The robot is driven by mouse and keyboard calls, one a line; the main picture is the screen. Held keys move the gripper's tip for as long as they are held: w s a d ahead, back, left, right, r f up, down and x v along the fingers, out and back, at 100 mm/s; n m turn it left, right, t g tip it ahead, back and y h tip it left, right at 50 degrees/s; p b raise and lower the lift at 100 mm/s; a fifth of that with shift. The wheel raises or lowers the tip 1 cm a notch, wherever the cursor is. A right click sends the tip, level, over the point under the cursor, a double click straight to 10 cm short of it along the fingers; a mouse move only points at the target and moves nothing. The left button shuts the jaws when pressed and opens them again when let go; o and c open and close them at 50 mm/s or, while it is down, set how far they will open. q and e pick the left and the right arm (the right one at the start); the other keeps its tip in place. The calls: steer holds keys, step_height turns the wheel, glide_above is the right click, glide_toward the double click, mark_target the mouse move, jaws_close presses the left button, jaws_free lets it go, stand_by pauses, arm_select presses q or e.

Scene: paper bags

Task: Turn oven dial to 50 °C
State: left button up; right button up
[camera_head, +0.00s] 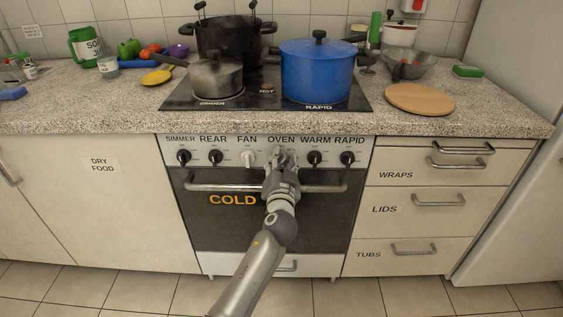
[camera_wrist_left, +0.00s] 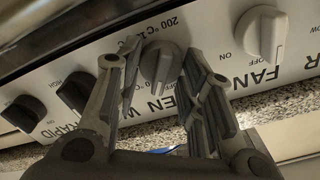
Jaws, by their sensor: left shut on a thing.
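The oven dial (camera_wrist_left: 162,62) is a grey knob on the white control panel, under the word OVEN in the head view. In the left wrist view, which is turned upside down, marks of 200 °C and 150 °C show by it; its pointer setting is not clear. My left gripper (camera_head: 282,163) reaches the dial from the front, with one finger on each side of it, shut on it. In the head view the gripper mostly hides the dial. The oven door (camera_head: 225,222) is shut and bears the word COLD. My right gripper is not in view.
A white FAN knob (camera_head: 248,158) sits beside the dial, with black knobs (camera_head: 314,158) on the other side. The oven handle (camera_head: 225,187) runs just below, behind my wrist. A blue pot (camera_head: 316,75) and a grey saucepan (camera_head: 215,78) stand on the hob above.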

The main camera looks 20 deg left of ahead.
arm_select(q)
steer(key=shift+m, duration=1.5)
steer(key=shift+d+m+p, duration=0.1)
steer(key=shift+m+p, duration=0.2)
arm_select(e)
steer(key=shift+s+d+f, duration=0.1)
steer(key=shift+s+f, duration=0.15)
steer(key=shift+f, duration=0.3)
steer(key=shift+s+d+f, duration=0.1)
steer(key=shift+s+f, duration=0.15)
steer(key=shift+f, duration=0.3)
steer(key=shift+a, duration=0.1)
arm_select(q)
steer(key=o, duration=1)
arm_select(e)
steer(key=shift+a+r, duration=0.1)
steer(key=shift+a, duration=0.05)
arm_select(q)
steer(key=v, duration=1.2)
